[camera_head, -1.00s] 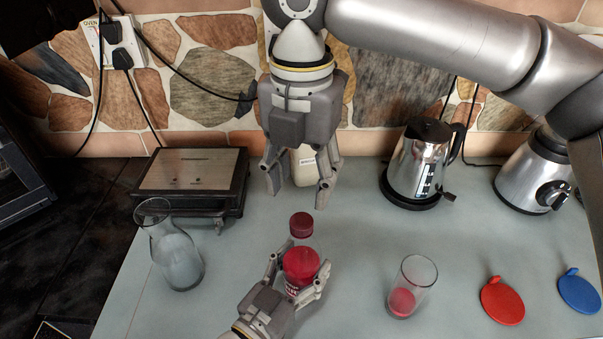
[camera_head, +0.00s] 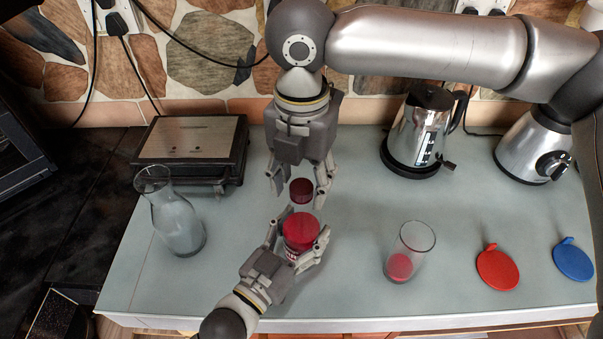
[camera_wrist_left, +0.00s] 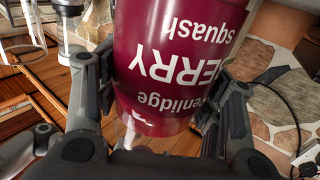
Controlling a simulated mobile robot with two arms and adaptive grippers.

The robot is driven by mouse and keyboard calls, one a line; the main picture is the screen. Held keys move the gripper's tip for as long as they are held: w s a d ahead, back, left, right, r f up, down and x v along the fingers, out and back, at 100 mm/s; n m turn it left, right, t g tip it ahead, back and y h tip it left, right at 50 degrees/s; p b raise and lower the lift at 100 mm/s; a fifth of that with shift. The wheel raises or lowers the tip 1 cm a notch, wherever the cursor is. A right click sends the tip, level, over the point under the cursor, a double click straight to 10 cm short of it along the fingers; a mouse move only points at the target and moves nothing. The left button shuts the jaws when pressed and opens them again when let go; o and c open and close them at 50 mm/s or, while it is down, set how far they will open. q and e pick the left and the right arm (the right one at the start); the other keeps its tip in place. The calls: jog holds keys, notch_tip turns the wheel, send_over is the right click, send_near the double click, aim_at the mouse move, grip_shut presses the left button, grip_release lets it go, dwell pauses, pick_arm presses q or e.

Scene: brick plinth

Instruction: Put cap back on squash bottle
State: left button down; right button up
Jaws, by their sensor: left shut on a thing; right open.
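The squash bottle (camera_head: 300,230) is dark red and upright, seen from above near the middle of the counter. Its label with "squash" fills the left wrist view (camera_wrist_left: 180,55). My left gripper (camera_head: 303,226) is shut on the bottle, a finger on each side. The dark red cap (camera_head: 301,190) is just behind the bottle, apart from it in the picture. My right gripper (camera_head: 299,196) points down with its open fingers on either side of the cap. I cannot tell whether the fingers touch it.
A glass carafe (camera_head: 175,222) and a grill (camera_head: 192,150) stand at the left. A glass with red liquid (camera_head: 411,250), a red lid (camera_head: 497,270) and a blue lid (camera_head: 573,262) are at the right. A kettle (camera_head: 415,130) and a blender base (camera_head: 532,148) stand behind.

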jog(key=c, duration=1.1)
jog(key=m, duration=2.4)
jog(key=o, duration=1.2)
notch_tip(320, 180, up, 12)
jog(key=shift+f, duration=0.1)
